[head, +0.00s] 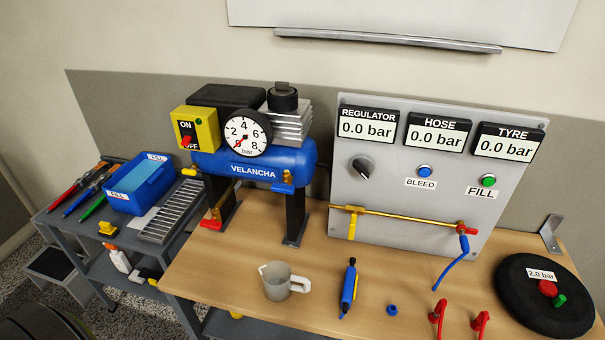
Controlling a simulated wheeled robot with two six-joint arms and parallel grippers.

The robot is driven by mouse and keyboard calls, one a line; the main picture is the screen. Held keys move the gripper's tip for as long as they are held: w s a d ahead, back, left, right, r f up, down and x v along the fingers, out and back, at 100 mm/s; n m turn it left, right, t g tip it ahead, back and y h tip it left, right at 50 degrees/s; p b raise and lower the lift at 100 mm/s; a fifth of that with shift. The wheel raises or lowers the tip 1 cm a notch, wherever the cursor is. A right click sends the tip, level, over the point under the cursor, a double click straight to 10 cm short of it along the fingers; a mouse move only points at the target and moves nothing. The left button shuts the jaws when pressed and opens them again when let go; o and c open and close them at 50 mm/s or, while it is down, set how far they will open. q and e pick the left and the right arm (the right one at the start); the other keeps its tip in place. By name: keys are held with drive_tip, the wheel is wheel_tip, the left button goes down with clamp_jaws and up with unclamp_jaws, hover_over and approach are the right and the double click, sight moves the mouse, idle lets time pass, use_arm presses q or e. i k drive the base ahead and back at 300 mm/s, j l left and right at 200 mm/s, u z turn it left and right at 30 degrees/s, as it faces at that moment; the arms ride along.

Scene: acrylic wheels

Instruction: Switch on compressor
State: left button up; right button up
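The blue compressor (285,162), marked VELANCHA, stands on dark legs at the back left of the wooden bench. A yellow switch box (208,126) sits at its left end, marked ON above and OFF below. Its red switch lever (186,141) points down to the OFF side. A round gauge (245,134) on the compressor has a red needle pointing low left, near the bottom of its scale. Neither of my grippers is in view.
A grey panel (391,232) right of the compressor shows three readouts of 0.0 bar. A tool cart (62,222) stands left.

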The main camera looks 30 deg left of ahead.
sight(187, 141)
drive_tip(key=u, duration=1.6)
